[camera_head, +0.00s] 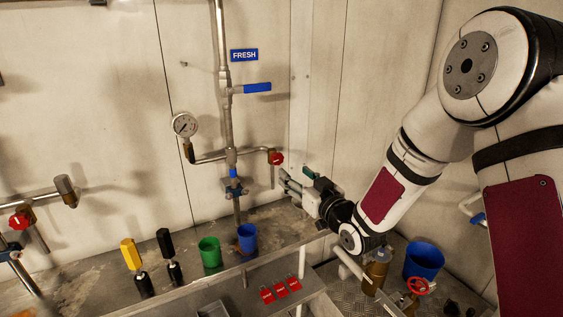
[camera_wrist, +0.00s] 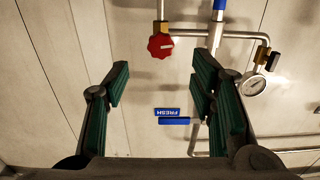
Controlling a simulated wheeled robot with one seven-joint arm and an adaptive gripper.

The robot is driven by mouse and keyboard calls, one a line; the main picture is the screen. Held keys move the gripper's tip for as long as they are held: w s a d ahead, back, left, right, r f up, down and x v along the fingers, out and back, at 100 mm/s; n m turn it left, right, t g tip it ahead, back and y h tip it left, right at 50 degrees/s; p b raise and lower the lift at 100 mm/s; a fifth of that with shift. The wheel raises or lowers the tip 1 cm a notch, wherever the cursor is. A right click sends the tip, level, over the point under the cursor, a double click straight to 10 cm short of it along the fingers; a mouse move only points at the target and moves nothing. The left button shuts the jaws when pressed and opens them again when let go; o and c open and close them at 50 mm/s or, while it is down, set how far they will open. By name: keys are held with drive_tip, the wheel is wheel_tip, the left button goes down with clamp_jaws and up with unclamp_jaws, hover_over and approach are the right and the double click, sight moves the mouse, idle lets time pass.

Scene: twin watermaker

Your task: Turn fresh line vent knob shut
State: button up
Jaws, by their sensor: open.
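The fresh line vent knob is a small red knob (camera_head: 277,158) at the right end of the short branch off the vertical fresh pipe (camera_head: 224,110). In the wrist view, which is turned upside down, the red knob (camera_wrist: 160,45) has a pale mark on its face. My gripper (camera_head: 284,180) is just right of and below the knob in the head view. In the wrist view my gripper (camera_wrist: 161,76) has its green-padded fingers spread wide and nothing between them. The knob shows beyond the gap, apart from both fingers.
A blue FRESH sign (camera_head: 244,55), a blue lever handle (camera_head: 257,88) and a pressure gauge (camera_head: 185,125) are around the pipe. Green (camera_head: 209,251) and blue (camera_head: 247,238) cups stand below. Another red knob (camera_head: 19,221) is far left.

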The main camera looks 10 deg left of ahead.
sight(279, 160)
drive_tip(key=x, duration=0.9)
drive_tip(key=shift+w+a, duration=0.25)
drive_tip(key=c, duration=1.1)
